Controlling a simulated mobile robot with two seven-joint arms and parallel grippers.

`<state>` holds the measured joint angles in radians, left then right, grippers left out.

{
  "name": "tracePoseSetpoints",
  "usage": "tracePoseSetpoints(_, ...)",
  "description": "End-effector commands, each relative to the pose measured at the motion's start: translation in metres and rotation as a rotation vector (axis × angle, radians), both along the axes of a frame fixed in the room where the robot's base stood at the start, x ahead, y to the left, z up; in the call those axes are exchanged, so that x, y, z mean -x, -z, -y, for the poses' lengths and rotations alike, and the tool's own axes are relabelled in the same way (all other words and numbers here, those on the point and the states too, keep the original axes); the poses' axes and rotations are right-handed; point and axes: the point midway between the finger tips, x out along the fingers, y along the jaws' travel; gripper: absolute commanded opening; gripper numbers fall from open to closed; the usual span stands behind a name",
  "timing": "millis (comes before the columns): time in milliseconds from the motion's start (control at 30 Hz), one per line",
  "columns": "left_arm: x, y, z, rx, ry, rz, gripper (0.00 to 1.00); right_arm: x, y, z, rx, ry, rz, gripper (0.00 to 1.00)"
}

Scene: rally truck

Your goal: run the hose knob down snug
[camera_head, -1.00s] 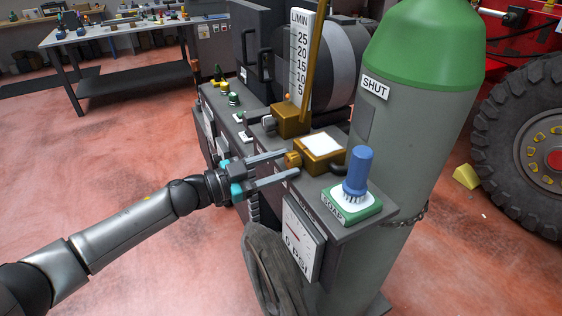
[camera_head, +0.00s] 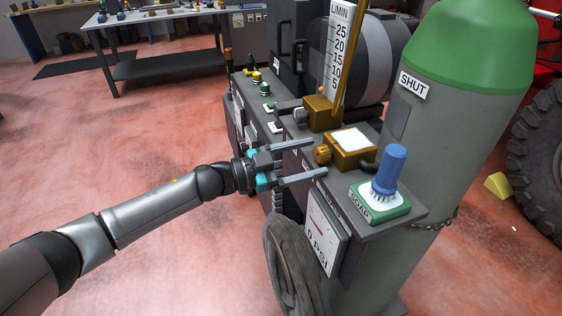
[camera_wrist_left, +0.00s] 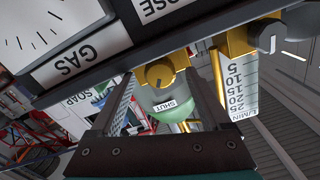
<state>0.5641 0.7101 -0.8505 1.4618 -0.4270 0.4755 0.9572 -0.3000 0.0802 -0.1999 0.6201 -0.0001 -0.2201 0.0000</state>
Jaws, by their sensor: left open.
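The hose knob (camera_head: 322,154) is a small brass knob on the near side of a brass block with a white top (camera_head: 351,139). In the left wrist view the knob (camera_wrist_left: 160,74) has a dark slot or pointer line on its face, below a partly cut-off label ending in "OSE". My left gripper (camera_head: 319,157) is open, its two grey fingers pointing at the knob. In the wrist view the knob shows between the fingers, with clear space on both sides. I cannot tell whether the tips reach past its face. My right gripper is not in view.
A soap pot with a blue-handled brush (camera_head: 388,172) stands right of the block. A 0 PSI gauge (camera_head: 322,235) and a coiled hose (camera_head: 290,262) hang below. A flow meter (camera_head: 338,45) and a green-topped gas cylinder (camera_head: 455,140) stand behind. Floor at left is free.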

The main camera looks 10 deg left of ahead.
Motion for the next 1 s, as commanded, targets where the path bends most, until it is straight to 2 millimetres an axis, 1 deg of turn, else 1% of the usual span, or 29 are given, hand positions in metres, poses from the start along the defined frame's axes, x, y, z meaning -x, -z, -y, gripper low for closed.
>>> tracePoseSetpoints(167,0.016,0.002,-0.025,-0.004,-0.002,-0.002,0.81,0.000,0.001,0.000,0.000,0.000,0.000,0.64)
tracePoseSetpoints(400,0.047,0.003,-0.070,-0.006,-0.002,-0.004,0.81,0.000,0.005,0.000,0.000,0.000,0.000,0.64)
tracePoseSetpoints(600,0.068,0.002,-0.101,-0.006,-0.001,-0.003,0.81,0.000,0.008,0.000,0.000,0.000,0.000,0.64)
tracePoseSetpoints(800,0.079,0.001,-0.117,-0.003,-0.001,-0.001,0.81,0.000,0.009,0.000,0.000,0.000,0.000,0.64)
tracePoseSetpoints(1000,0.082,0.000,-0.122,-0.001,0.001,0.001,0.81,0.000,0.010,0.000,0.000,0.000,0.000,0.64)
